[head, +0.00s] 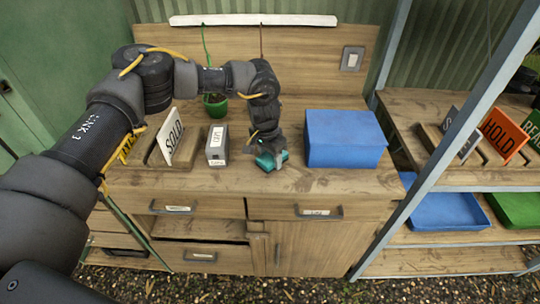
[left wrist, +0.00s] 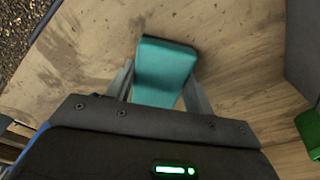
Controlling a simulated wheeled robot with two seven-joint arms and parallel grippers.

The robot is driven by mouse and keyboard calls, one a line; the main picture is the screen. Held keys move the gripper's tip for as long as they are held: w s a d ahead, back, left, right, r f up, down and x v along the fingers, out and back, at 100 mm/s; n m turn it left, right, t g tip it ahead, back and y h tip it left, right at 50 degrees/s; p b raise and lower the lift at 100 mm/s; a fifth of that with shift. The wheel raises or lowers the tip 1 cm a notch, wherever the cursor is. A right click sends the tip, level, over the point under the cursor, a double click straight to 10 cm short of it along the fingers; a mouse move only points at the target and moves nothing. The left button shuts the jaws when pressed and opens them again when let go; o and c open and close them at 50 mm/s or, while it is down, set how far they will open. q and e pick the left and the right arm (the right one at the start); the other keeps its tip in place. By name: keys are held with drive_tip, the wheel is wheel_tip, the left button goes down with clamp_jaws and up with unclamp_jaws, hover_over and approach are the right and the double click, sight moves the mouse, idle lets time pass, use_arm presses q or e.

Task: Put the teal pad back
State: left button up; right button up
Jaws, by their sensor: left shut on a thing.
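The teal pad (head: 271,160) is at my left gripper (head: 268,158), over the wooden bench top near its front edge. In the left wrist view the teal pad (left wrist: 163,72) lies between the two fingers of my left gripper (left wrist: 163,88), which is shut on it. Whether the pad touches the bench top is hard to tell. My right gripper is not in view.
A blue box (head: 345,138) stands right of the pad. A grey labelled block (head: 217,145) and a SOLD sign (head: 171,138) in a wooden holder stand to the left. A green pot (head: 215,105) is behind. Shelves on the right hold signs, a blue tray (head: 448,211) and a green tray (head: 515,208).

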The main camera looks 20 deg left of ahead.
sight(267, 159)
use_arm(q)
drive_tip(key=o, duration=0.9)
drive_tip(key=shift+f, duration=0.1)
drive_tip(key=shift+o, duration=0.6)
wheel_tip(267, 159, up, 12)
drive_tip(key=s+b, duration=0.1)
drive_tip(key=b, duration=0.1)
drive_tip(key=shift+a, duration=0.4)
drive_tip(key=shift+s, duration=0.1)
